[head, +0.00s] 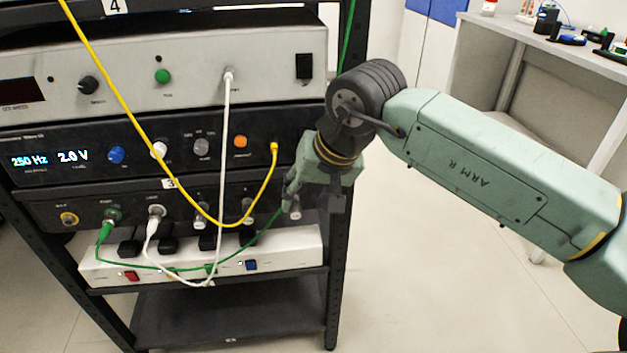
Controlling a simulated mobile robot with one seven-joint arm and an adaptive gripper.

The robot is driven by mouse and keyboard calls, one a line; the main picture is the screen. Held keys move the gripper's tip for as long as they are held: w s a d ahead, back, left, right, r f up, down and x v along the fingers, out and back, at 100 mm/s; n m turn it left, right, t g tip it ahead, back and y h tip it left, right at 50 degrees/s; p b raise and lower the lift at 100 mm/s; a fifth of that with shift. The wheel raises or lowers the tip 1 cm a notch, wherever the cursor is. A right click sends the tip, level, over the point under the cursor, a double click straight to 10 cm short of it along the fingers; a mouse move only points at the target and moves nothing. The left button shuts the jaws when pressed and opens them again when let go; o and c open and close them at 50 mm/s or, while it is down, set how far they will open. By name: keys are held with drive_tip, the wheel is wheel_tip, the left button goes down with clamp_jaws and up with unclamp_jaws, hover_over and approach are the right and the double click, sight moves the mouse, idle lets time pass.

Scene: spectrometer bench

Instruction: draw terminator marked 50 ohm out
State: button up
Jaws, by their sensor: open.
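Several small silver cylindrical caps, which look like terminators, sit on the front of the lowest black unit (85,215). One cap (200,217) is left of the yellow cable's bend, and another (247,213) is right of it. A third cap (294,211) is at the unit's right end, just below my gripper. No 50 ohm marking can be read on any of them. My gripper (290,197) is open at the right end of this unit, with its fingers close to the right-hand cap. Whether they touch it cannot be told. The gripper body hides part of the panel there.
A yellow cable (110,85), a white cable (226,140) and a green cable (104,240) hang across the rack front. A white power strip (305,250) with black plugs lies below. The rack's right post (335,270) stands beside my gripper. Open floor lies right.

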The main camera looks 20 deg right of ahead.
sight(297, 211)
drive_tip(key=shift+x, duration=2.75)
drive_tip(key=shift+a, duration=0.1)
drive_tip(key=shift+c, duration=0.2)
clamp_jaws()
